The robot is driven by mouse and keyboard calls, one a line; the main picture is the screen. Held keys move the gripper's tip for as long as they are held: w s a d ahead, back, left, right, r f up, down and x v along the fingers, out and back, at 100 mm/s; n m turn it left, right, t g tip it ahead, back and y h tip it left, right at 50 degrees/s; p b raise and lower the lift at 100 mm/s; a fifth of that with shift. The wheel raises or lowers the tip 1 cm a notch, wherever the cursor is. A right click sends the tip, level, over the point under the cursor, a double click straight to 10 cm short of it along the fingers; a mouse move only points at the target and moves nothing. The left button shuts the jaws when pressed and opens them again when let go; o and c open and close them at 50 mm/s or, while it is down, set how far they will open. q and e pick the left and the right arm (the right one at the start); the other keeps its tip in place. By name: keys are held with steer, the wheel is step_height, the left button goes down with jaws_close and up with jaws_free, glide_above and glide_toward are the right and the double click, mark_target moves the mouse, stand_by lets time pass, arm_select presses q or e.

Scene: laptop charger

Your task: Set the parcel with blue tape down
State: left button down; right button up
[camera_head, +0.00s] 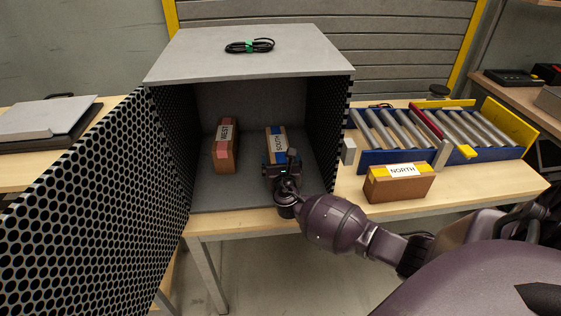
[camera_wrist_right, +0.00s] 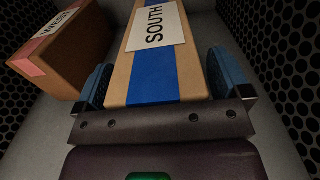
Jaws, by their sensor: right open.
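The parcel with blue tape (camera_head: 276,132), labelled SOUTH, stands on the floor of the grey open-fronted cabinet (camera_head: 230,196), right of its middle. In the right wrist view the parcel (camera_wrist_right: 150,72) fills the middle, its blue tape running lengthwise under the white label. My right gripper (camera_head: 284,172) reaches in from the front and is open. In the right wrist view its two blue fingers (camera_wrist_right: 160,78) stand on either side of the parcel. Its contact with the cabinet floor is hidden by the gripper. My left gripper is not in view.
A red-taped WEST parcel (camera_head: 226,148) stands left in the cabinet. The perforated door (camera_head: 90,210) is swung open at left. A coiled black cable (camera_head: 249,46) lies on top. A yellow-taped NORTH parcel (camera_head: 399,184) sits on the bench before the roller conveyor (camera_head: 400,130).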

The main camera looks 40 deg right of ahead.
steer(key=p+v, duration=0.2)
steer(key=v, duration=0.9)
steer(key=shift+s+r, duration=0.15)
steer(key=shift+s, duration=0.05)
steer(key=shift+s+a, duration=0.2)
steer(key=shift+s, duration=0.1)
